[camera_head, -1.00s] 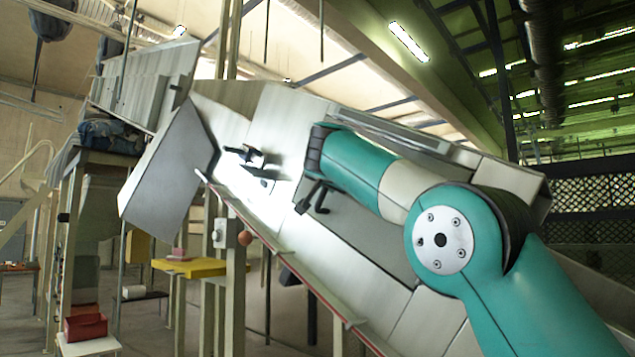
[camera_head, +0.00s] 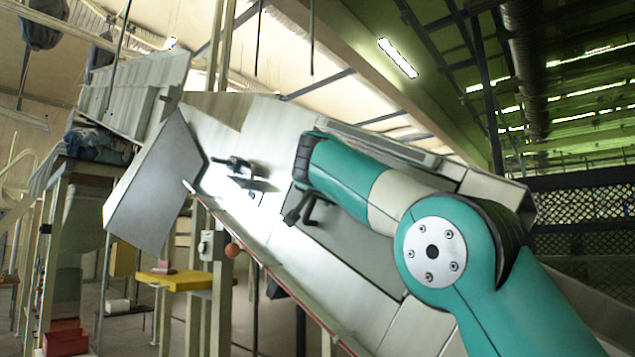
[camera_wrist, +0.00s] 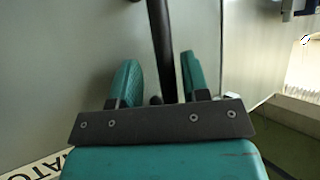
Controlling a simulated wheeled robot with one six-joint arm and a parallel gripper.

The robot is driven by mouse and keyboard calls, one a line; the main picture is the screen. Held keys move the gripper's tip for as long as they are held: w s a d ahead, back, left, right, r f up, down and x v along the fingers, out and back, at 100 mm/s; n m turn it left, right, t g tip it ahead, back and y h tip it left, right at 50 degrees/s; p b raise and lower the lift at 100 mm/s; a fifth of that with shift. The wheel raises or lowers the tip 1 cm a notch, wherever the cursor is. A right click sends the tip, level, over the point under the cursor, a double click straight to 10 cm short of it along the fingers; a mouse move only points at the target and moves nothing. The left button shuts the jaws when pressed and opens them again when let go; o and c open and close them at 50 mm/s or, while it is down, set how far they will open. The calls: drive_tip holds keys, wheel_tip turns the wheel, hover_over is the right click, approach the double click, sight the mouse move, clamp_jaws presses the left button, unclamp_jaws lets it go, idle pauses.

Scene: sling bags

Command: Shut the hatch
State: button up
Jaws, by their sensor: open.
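A pale metal housing (camera_head: 250,115) slopes down to the right across the head view. A flat grey panel (camera_head: 155,185) stands out from its left end at an angle; it looks like the hatch, swung open. My gripper (camera_head: 305,208) is in front of the housing's face, right of a dark fitting (camera_head: 237,165). In the wrist view its two teal fingers (camera_wrist: 160,82) are open and apart. A dark bar (camera_wrist: 161,40) runs upright between them in the picture, and I cannot tell whether they touch it. The gripper's tips are small and partly unclear in the head view.
A red-edged rail (camera_head: 270,275) runs along the housing's lower side. A yellow table (camera_head: 180,280) and posts stand below at left. Folded blue cloth (camera_head: 98,145) lies on a stand at far left. Mesh fencing (camera_head: 585,215) is behind at right.

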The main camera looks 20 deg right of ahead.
drive_tip(key=b+v, duration=0.3)
drive_tip(key=v, duration=1.3)
drive_tip(key=shift+a, duration=0.3)
drive_tip(key=shift+s, duration=0.1)
drive_tip(key=s+a+f+n+g+y+b, duration=0.15)
drive_tip(key=a+f+n+y+b, duration=0.35)
drive_tip(key=f, duration=1.1)
drive_tip(key=a+f+n+g+y+b, duration=0.3)
drive_tip(key=f+n, duration=0.4)
drive_tip(key=f, duration=0.9)
drive_tip(key=s+a+f+n+g+y+b, duration=0.2)
drive_tip(key=s+f+n+g+b, duration=0.2)
drive_tip(key=s+f, duration=2.2)
wheel_tip(320, 180, down, 4)
drive_tip(key=g+b, duration=0.3)
drive_tip(key=g, duration=0.3)
drive_tip(key=shift+s, duration=0.2)
drive_tip(key=shift+s+n, duration=0.1)
drive_tip(key=shift+n, duration=0.2)
